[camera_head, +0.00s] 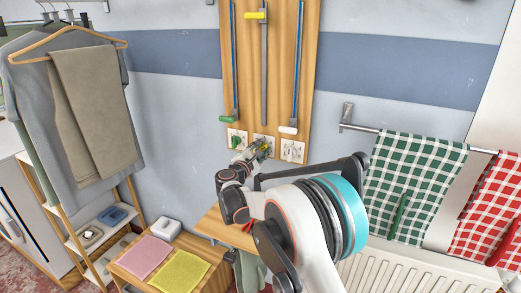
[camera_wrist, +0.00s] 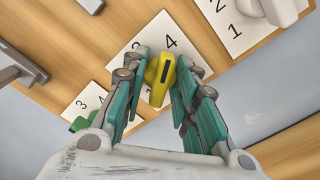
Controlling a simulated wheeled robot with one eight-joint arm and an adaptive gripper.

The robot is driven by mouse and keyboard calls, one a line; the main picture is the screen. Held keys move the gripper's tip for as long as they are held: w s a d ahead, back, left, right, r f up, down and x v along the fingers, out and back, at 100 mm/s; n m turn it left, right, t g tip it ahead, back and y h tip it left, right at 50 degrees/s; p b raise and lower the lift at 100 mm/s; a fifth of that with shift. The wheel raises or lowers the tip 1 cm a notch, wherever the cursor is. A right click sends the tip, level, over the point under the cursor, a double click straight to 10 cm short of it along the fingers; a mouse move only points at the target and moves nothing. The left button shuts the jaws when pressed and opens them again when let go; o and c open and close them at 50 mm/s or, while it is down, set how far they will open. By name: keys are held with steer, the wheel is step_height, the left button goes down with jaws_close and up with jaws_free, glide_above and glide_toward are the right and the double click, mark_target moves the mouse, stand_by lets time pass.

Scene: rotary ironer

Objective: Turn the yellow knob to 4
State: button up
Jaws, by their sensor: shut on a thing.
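The yellow knob (camera_wrist: 157,88) sits on a white dial plate (camera_wrist: 194,69) on the wooden panel. A black mark on its upper part points up the picture, toward the printed 4 (camera_wrist: 171,43); the 3 (camera_wrist: 137,47) is to the left. My gripper (camera_wrist: 163,72) is shut on the knob, one teal finger on each side. In the head view the yellow knob (camera_head: 265,147) is small and partly covered by my gripper (camera_head: 260,150).
A green knob (camera_wrist: 79,124) is on the plate to the left and a white knob (camera_wrist: 281,10) on the plate to the right. Above are upright rods, the middle one with a yellow handle (camera_head: 256,15). A towel rail (camera_head: 362,128) is to the right.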

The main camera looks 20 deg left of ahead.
steer(key=shift+m, duration=0.5)
steer(key=shift+f, duration=0.1)
steer(key=o, duration=0.7)
steer(key=shift+s, duration=0.1)
steer(key=s, duration=0.8)
steer(key=s+a, duration=0.1)
steer(key=s, duration=0.2)
steer(key=shift+s, duration=0.4)
